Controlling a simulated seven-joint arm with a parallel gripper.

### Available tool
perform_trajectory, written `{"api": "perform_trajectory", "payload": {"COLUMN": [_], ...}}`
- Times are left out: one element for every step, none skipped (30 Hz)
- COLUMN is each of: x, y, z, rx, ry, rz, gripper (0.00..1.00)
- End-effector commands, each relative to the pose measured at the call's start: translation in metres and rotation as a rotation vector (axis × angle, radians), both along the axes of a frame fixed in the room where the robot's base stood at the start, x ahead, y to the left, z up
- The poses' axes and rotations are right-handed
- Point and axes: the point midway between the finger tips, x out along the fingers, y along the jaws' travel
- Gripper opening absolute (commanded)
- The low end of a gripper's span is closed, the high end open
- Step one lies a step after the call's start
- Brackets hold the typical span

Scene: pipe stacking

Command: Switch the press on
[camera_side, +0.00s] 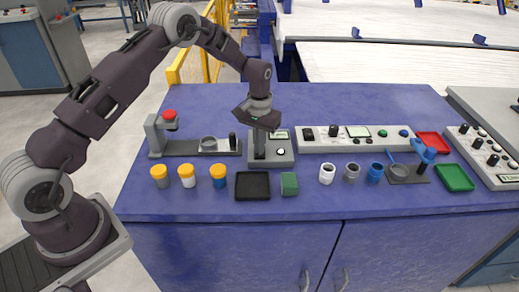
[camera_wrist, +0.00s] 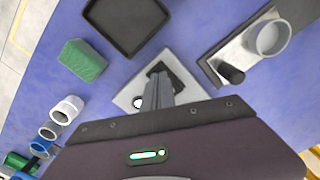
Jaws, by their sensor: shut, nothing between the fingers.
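The device that looks like the press (camera_side: 154,134) stands at the left of the blue table, with a red knob (camera_side: 169,115) on its upright arm. Its flat base carries a grey cup (camera_side: 208,144) and a black peg (camera_side: 233,140); in the wrist view the cup (camera_wrist: 268,38) and peg (camera_wrist: 231,74) are at the upper right. My gripper (camera_side: 259,152) is shut and empty, pointing down over a grey box (camera_side: 286,161) with a small display and a white round button (camera_side: 281,152). In the wrist view my fingertips (camera_wrist: 160,76) are over a dark part of this box; contact is unclear.
A black tray (camera_side: 253,185) and green block (camera_side: 289,184) lie in front. Orange-topped jars (camera_side: 189,180) stand at front left, several small cups (camera_side: 327,173) at front right. A white panel (camera_side: 322,144) and red and green trays (camera_side: 454,178) are to the right.

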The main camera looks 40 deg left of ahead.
Motion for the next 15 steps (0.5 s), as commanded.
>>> {"api": "perform_trajectory", "payload": {"x": [0.001,0.001,0.001,0.001,0.000,0.000,0.001,0.001,0.001,0.001,0.001,0.001,0.001,0.001,0.001], "y": [0.000,0.000,0.000,0.000,0.000,0.000,0.000,0.000,0.000,0.000,0.000,0.000,0.000,0.000,0.000], "z": [0.005,0.009,0.013,0.016,0.020,0.024,0.027,0.030,0.034,0.037,0.040,0.045,0.048,0.051,0.055], "rx": [0.001,0.001,0.001,0.001,0.001,0.001,0.000,0.000,0.000,0.000,0.000,0.000,0.000,0.000,0.000], "ry": [-0.002,-0.002,-0.003,-0.003,-0.002,-0.002,-0.003,-0.003,-0.002,-0.002,-0.003,-0.003,-0.002,-0.003,-0.003], "rz": [0.000,0.000,0.000,0.000,0.000,0.000,0.000,0.000,0.000,0.000,0.000,0.000,0.000,0.000,0.000], "gripper": [0.00,0.00,0.00,0.00,0.00,0.00,0.00,0.00,0.00,0.00,0.00,0.00,0.00,0.00,0.00]}}
